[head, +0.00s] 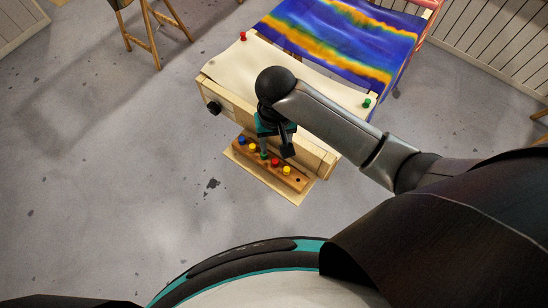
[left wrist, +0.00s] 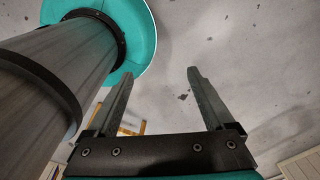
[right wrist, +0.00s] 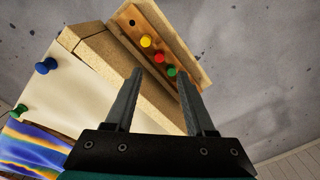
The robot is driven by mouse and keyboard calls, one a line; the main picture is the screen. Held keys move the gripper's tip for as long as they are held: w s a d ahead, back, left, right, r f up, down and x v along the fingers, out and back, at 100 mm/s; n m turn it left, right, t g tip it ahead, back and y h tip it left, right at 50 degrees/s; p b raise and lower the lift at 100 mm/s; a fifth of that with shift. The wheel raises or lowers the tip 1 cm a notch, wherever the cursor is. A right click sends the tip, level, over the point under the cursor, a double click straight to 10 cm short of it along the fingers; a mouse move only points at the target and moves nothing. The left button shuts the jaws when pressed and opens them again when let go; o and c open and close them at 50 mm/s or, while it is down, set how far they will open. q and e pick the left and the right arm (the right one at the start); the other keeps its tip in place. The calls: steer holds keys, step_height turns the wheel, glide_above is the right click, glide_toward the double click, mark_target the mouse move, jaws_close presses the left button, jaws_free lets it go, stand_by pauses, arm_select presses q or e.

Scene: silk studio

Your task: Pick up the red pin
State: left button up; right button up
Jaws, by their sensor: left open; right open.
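A red pin (head: 274,162) stands in a wooden pin rack (head: 241,157) between a green pin (head: 264,155) and a yellow pin (head: 286,170). In the right wrist view the red pin (right wrist: 159,58) shows just beyond and between the fingertips, apart from them. My right gripper (head: 276,151) is open and empty above the rack; its jaws (right wrist: 160,72) show in the right wrist view. The green pin (right wrist: 171,71) is close to the right finger there. Another red pin (head: 243,36) is at the frame's far left corner. My left gripper (left wrist: 160,74) is open and empty, with floor beyond it.
The wooden frame (head: 324,160) beside the rack holds white cloth (head: 235,62) and a blue-and-orange painted silk (head: 340,35). A blue pin (head: 241,139) and a second yellow pin (head: 252,147) share the rack. A wooden stool (head: 155,35) stands far left. Floor at left is clear.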

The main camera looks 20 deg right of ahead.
mark_target(275, 161)
step_height(275, 161, down, 6)
steer(key=shift+r+b, duration=0.15)
steer(key=shift+b, duration=0.4)
steer(key=shift+w+f, duration=0.1)
steer(key=shift+f, duration=0.25)
steer(key=f, duration=0.1)
steer(key=f+b, duration=0.1)
steer(key=f, duration=0.1)
steer(key=shift+w+d+f, duration=0.1)
steer(key=shift+w+f, duration=0.1)
steer(key=shift+w, duration=0.1)
steer(key=shift+f+b, duration=0.3)
steer(key=shift+f, duration=0.2)
arm_select(q)
steer(key=f, duration=0.3)
steer(key=shift+w, duration=0.35)
arm_select(e)
steer(key=shift+c, duration=0.3)
jaws_close()
